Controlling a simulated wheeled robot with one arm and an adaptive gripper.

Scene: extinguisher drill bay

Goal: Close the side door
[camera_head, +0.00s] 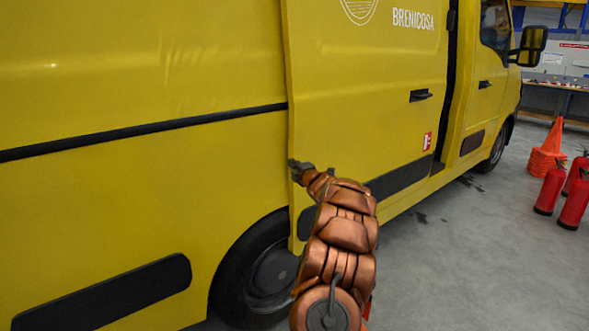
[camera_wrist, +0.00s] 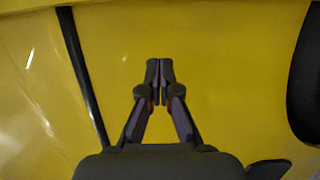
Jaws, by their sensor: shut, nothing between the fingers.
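The side door (camera_head: 365,90) is the yellow sliding panel of the van, with white lettering, a dark handle (camera_head: 420,95) and a black lower strip. Its rear edge stands out from the van's side. A dark narrow gap (camera_head: 449,100) shows between its front edge and the cab, so it is not flush there. My gripper (camera_head: 297,165) is at the door's rear edge, in front of the yellow side. In the wrist view my gripper (camera_wrist: 159,70) is shut and empty, facing yellow bodywork. I cannot tell whether it touches the door.
The van's rear side panel (camera_head: 140,70) fills the left, with a wheel (camera_head: 265,275) below. Red extinguishers (camera_head: 551,187) and orange cones (camera_head: 548,150) stand on the right. A side mirror (camera_head: 530,45) juts from the cab. Grey floor (camera_head: 460,260) is clear beside the van.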

